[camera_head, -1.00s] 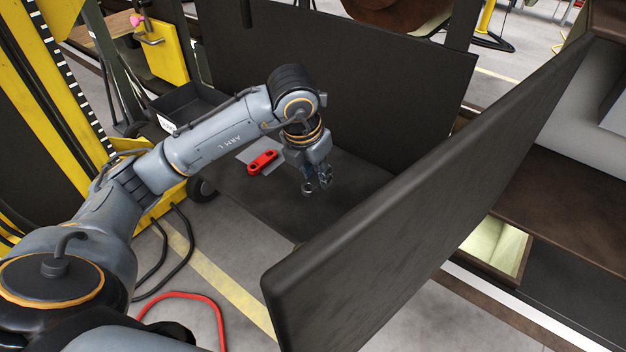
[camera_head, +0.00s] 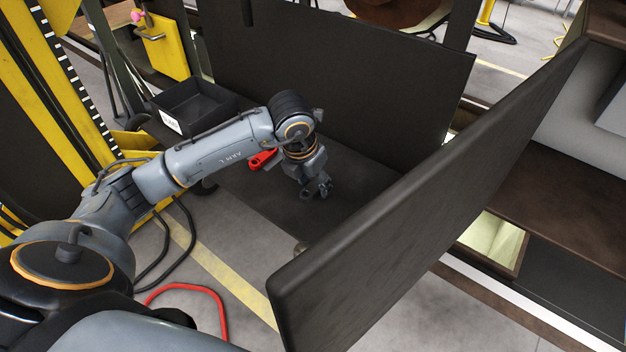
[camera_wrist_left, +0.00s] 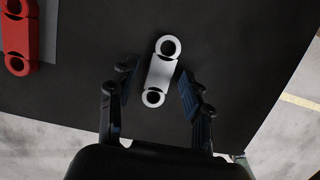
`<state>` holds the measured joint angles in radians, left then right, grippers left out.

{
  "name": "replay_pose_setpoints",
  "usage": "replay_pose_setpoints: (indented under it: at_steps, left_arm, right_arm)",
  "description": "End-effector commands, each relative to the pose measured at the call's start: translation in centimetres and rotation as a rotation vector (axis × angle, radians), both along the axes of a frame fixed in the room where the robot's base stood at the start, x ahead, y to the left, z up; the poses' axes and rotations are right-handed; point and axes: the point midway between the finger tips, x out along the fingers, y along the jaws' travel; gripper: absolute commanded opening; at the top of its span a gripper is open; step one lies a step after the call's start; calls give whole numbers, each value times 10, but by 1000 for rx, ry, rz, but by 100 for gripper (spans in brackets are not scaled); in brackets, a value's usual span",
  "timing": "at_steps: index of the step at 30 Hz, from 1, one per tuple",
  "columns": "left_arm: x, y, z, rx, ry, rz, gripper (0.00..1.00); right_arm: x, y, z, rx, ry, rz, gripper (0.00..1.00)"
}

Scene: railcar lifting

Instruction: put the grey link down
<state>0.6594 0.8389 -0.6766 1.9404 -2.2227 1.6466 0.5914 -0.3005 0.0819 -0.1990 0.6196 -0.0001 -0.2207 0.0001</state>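The grey link (camera_wrist_left: 161,72) shows in the left wrist view as a pale bar with a round eye at each end. It appears to lie on the dark tabletop (camera_wrist_left: 95,75), though contact beneath it cannot be judged for sure. My left gripper (camera_wrist_left: 158,83) is open, with one finger on each side of the link and visible dark gaps beside it. In the head view my left gripper (camera_head: 318,191) is low over the dark surface; the link cannot be made out there. My right gripper is in neither view.
A red link (camera_head: 262,160) lies behind my left forearm; it also shows in the wrist view (camera_wrist_left: 20,38), beside a grey sheet (camera_wrist_left: 48,30). A black bin (camera_head: 195,104) stands at left. A dark upright panel (camera_head: 340,85) stands behind, another (camera_head: 420,185) at right.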

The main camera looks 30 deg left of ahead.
Motion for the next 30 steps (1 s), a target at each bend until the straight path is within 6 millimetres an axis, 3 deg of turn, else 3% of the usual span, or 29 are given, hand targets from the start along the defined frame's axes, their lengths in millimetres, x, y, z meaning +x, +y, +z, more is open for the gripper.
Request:
replay_pose_setpoints:
  at_steps: [11,24,30]
  left_arm:
    - [0,0,7,0,-3,0,50]
    - [-23,3,91,0,-8,0,50]
    - [-30,4,114,0,-2,0,50]
  right_arm:
    - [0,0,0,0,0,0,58]
    - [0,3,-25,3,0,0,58]
    - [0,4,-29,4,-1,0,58]
